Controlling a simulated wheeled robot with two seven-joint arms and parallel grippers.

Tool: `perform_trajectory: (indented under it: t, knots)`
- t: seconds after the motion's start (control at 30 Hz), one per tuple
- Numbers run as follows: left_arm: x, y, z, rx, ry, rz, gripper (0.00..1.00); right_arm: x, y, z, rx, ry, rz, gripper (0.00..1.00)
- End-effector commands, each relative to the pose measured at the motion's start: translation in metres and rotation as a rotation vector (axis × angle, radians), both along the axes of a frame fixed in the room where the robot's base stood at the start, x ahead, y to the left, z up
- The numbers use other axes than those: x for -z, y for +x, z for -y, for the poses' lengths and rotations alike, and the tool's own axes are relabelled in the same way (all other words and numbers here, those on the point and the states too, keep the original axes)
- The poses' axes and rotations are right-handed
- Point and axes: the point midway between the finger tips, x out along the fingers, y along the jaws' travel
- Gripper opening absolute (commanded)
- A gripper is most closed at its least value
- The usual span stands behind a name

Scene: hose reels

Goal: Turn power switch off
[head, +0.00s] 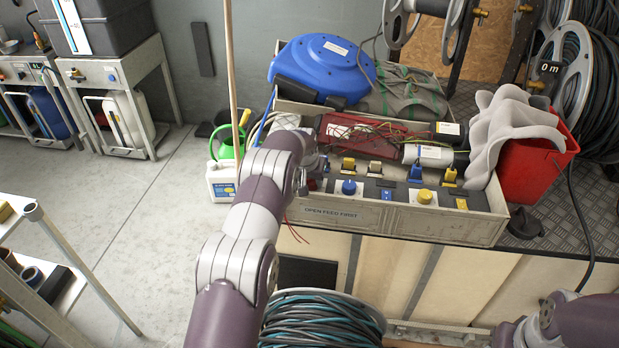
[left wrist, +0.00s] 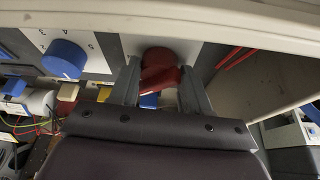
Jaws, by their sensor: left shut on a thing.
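A grey panel box (head: 365,216) marked "OPEN FEED FIRST" carries a row of controls along its front. A red rotary knob (left wrist: 160,68) sits at the panel's left end, mostly hidden by my gripper in the head view. My left gripper (left wrist: 161,88) has its two fingers on either side of the red knob, shut on it; in the head view the gripper (head: 306,176) is at the panel's left end. A blue rotary knob (head: 348,187), a blue rocker switch (head: 387,195) and a yellow knob (head: 425,197) sit to its right. I cannot read which one is labelled power. My right gripper is out of view.
Behind the controls lie wires, a red block (head: 362,133) and a blue hose reel (head: 322,67). A red bin (head: 540,165) with grey cloth stands at the right. A coiled hose (head: 320,322) is below the bench front. Open floor (head: 150,215) lies to the left.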

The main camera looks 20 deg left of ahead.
Motion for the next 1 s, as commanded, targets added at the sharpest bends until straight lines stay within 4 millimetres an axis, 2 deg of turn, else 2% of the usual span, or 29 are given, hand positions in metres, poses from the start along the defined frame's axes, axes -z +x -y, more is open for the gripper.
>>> perform_trajectory:
  t: [0.6,1.0]
  knots:
    - [-0.001,0.004,0.005,-0.544,-0.001,0.01,0.17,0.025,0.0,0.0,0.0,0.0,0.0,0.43]
    - [-0.004,0.006,0.005,-0.74,-0.004,0.013,0.17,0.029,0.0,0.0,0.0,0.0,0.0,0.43]
